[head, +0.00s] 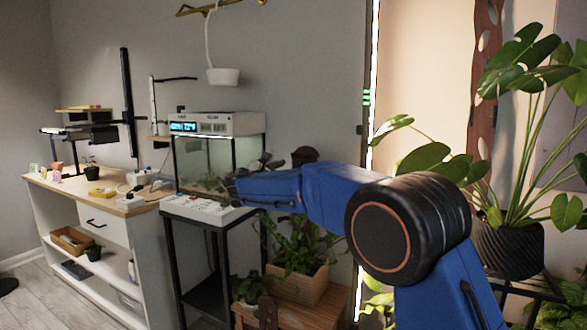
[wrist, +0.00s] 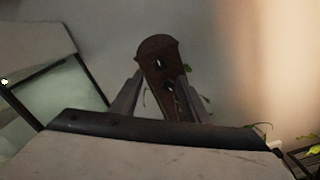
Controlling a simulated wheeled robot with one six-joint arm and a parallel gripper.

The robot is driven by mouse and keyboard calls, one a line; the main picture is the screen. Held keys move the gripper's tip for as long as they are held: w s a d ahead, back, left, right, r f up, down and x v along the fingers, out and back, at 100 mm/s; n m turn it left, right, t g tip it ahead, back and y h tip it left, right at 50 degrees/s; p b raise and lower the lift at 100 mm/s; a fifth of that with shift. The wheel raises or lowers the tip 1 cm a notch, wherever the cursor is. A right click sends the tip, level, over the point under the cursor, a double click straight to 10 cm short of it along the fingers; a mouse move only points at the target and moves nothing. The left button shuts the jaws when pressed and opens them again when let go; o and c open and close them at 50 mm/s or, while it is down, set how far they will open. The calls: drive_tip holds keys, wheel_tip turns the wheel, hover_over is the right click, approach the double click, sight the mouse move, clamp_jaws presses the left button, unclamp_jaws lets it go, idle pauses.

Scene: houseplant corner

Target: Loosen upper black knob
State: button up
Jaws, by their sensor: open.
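A brown wooden post (wrist: 153,48) with a rounded top stands ahead in the wrist view. It carries an upper black knob (wrist: 159,63) and a lower one (wrist: 169,86). My gripper (wrist: 161,76) is open, with one grey finger on each side of the post in the picture. Nothing is held between them, and I cannot tell whether either finger touches the post. In the head view, the post's brown top (head: 304,155) shows just behind my arm. My arm hides the knobs there.
A glass tank (head: 200,162) on a black stand is left of my gripper. A fern in a wooden planter (head: 298,285) sits below my arm. A large leafy plant in a dark pot (head: 513,248) stands at the right.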

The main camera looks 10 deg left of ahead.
drive_tip(key=v, duration=0.8)
drive_tip(key=shift+s, duration=0.4)
drive_tip(key=shift+a, duration=0.15)
